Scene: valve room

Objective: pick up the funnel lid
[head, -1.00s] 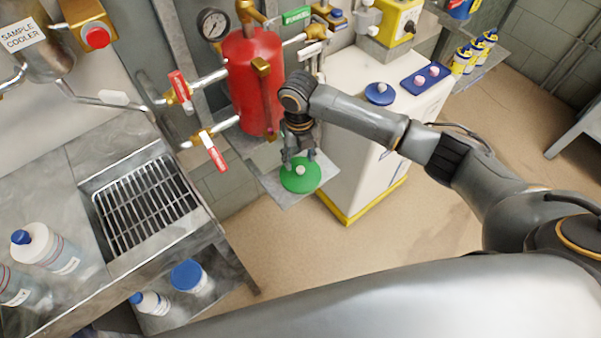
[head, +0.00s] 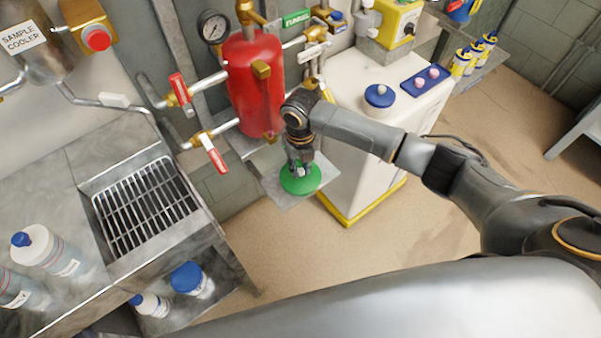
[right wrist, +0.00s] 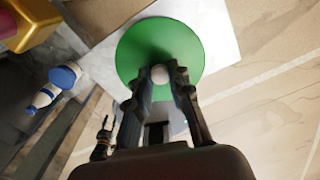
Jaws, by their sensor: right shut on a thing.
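The funnel lid (head: 300,181) is a green disc with a small pale knob on top. It lies on a small grey shelf below the red vessel. It also fills the upper middle of the right wrist view (right wrist: 185,45), where its knob (right wrist: 160,75) sits between the fingertips. My right gripper (head: 301,168) points down at the lid and is shut on the knob. The fingers hide part of the knob in the head view. In the right wrist view the two fingers (right wrist: 160,78) flank the knob. My left gripper is not in view.
The red vessel (head: 256,85) with red-handled valves stands close behind and left of my right gripper. A white cabinet (head: 375,130) with a blue-lidded item (head: 379,96) stands to the right. A sink grate (head: 147,207) and bottles are at left. The floor in front is clear.

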